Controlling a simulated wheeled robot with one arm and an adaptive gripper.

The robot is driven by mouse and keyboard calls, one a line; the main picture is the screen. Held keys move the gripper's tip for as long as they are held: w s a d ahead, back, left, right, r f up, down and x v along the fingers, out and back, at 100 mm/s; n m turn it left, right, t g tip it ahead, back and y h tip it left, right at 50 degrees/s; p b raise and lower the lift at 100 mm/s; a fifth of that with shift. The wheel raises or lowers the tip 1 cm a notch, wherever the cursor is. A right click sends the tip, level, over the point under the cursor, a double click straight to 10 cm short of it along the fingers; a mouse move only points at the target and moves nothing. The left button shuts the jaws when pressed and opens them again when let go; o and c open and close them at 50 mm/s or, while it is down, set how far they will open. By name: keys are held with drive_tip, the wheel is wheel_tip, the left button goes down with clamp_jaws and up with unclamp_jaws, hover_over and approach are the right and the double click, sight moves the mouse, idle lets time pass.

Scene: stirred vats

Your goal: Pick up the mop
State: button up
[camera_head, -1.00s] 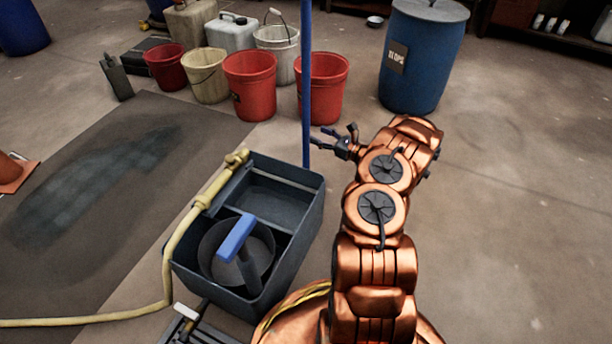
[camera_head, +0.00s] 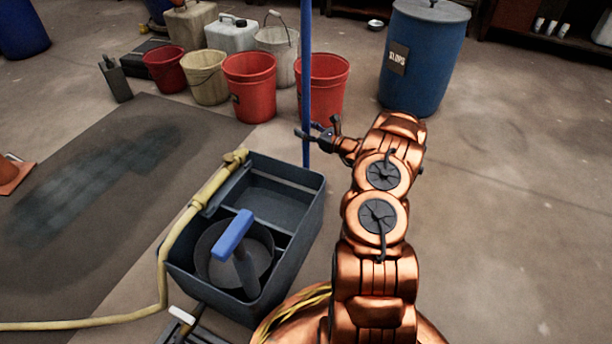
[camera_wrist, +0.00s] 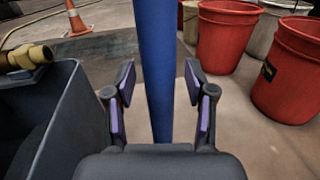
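The mop shows as an upright blue pole (camera_head: 306,60) in the head view, running from the top edge down to behind the grey bucket's rear corner. Its lower end is hidden in the head view. In the wrist view the pole (camera_wrist: 156,70) stands between the two fingers of my gripper (camera_wrist: 158,85). The fingers are apart, with a gap on each side of the pole. In the head view my gripper (camera_head: 315,134) is at the pole, low down near the bucket's height.
A grey mop bucket (camera_head: 318,205) with a blue-handled wringer (camera_head: 234,234) and a yellow hose (camera_head: 166,270) stands left of my arm. Red buckets (camera_head: 250,88) and a blue drum (camera_head: 424,60) stand behind. The floor at right is clear.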

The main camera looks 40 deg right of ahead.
clamp_jaws()
drive_tip(key=shift+r, duration=0.2)
idle(0.5)
